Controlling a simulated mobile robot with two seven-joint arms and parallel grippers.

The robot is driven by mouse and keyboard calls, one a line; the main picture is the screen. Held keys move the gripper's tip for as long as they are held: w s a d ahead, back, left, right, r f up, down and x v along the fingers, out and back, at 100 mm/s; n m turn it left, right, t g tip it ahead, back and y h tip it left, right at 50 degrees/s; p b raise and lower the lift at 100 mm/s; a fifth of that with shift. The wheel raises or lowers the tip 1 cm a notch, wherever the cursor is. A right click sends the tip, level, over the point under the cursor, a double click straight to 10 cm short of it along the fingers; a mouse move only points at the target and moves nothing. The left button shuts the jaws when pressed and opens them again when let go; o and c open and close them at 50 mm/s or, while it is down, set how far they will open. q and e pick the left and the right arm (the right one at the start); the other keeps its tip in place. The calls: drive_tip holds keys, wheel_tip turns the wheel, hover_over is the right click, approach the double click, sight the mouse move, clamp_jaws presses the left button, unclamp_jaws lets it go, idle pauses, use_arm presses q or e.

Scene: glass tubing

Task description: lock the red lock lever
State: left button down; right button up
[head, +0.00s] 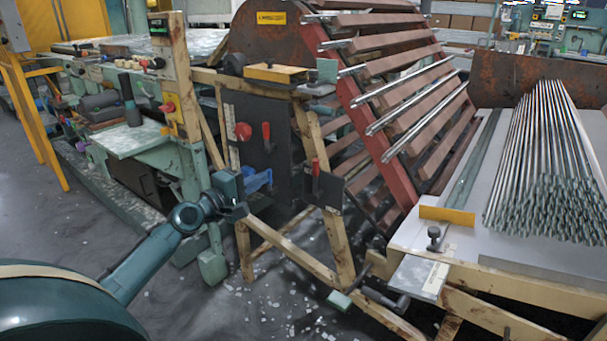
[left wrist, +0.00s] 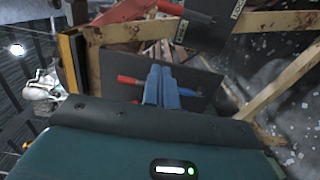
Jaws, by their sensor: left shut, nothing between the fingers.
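Red levers stand on dark plates on the yellow-cream machine frame. One upright red lever (head: 266,135) is on the large dark panel (head: 280,162), beside a round red knob (head: 243,131). Another upright red lever (head: 315,172) is on a smaller dark plate (head: 328,190) to the right. I cannot tell which is the lock lever. My left gripper (head: 268,180), with blue fingers, is shut and empty, below the panel's lever in the picture.
A rack of slanted brown bars (head: 395,75) rises behind the levers. A table with a bundle of glass tubes (head: 545,165) stands at right. A green machine bench (head: 130,140) stands at left. Wooden-coloured braces (head: 290,255) cross below the gripper, over floor littered with shards.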

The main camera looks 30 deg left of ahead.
use_arm(q)
drive_tip(key=w+d+p, duration=0.1)
drive_tip(key=w+d, duration=0.4)
drive_tip(key=w, duration=0.5)
drive_tip(key=shift+w+d, duration=0.2)
use_arm(e)
drive_tip(key=shift+s+d+m+g+h, duration=0.15)
drive_tip(key=shift+m+g+h, duration=0.15)
drive_tip(key=shift+g, duration=0.1)
use_arm(q)
drive_tip(key=shift+w+f, duration=0.1)
use_arm(e)
drive_tip(key=shift+s+f, duration=0.1)
drive_tip(key=shift+f, duration=0.05)
